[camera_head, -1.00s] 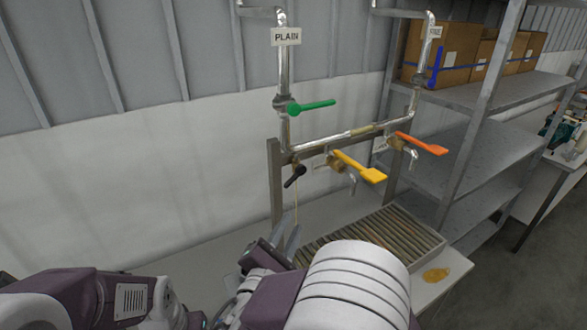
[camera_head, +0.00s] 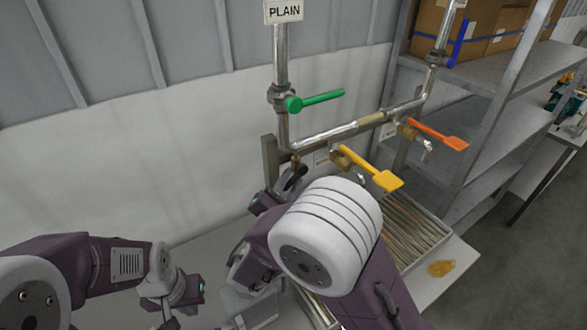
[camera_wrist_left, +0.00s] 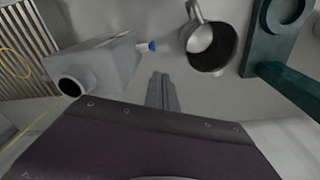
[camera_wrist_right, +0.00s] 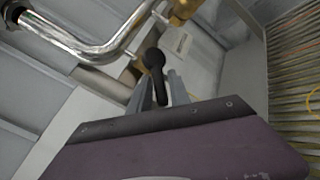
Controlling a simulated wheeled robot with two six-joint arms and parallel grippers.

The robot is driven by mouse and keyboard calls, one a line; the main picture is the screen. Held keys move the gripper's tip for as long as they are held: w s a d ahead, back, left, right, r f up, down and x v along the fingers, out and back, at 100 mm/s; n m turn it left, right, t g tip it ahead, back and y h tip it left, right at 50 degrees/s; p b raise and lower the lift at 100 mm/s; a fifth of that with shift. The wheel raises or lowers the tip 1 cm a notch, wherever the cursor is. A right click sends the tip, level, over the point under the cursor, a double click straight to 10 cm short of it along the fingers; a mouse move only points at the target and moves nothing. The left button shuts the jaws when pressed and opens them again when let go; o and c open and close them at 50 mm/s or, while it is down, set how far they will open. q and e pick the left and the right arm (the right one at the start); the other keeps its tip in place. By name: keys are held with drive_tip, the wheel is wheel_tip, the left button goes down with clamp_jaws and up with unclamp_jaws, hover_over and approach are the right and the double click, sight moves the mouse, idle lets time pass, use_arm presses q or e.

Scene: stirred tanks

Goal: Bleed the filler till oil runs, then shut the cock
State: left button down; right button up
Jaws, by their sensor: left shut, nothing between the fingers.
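A small cock with a black handle (camera_wrist_right: 155,62) shows in the right wrist view, under the pipework. My right gripper (camera_wrist_right: 160,88) has its fingers apart, one on each side of the handle's lower end; I cannot tell whether they touch it. In the head view my right gripper (camera_head: 290,182) is at the left end of the pipe rack, largely covering the cock. My left gripper (camera_wrist_left: 163,90) is shut and empty above the bench. A thin yellow line (camera_wrist_left: 38,128) shows in the left wrist view; I cannot tell whether it is running oil.
Green (camera_head: 318,100), yellow (camera_head: 368,170) and orange (camera_head: 438,134) levers stick out from the pipes. A slatted tray (camera_head: 418,228) lies below, with an amber puddle (camera_head: 441,268) beside it. A metal mug (camera_wrist_left: 210,45), grey box (camera_wrist_left: 95,62) and green stand (camera_wrist_left: 285,80) are near my left gripper.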

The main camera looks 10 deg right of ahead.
sight(297, 174)
drive_tip(key=x, duration=0.2)
drive_tip(key=shift+w+d, duration=0.15)
drive_tip(key=shift+w, duration=0.1)
clamp_jaws()
drive_tip(key=shift+f, duration=0.15)
drive_tip(key=n+t+b, duration=0.1)
drive_tip(key=b, duration=0.2)
drive_tip(key=n+t+b, duration=0.1)
drive_tip(key=b, duration=0.3)
drive_tip(key=shift+w+d+f+n+t+h, duration=0.15)
drive_tip(key=shift+d+f+n+t+h, duration=0.15)
drive_tip(key=shift+d+f, duration=0.1)
drive_tip(key=shift+r+n+t, duration=0.15)
drive_tip(key=shift+n+t, duration=0.15)
drive_tip(key=shift+r+b, duration=0.15)
drive_tip(key=shift+b, duration=0.2)
drive_tip(key=shift+r, duration=0.15)
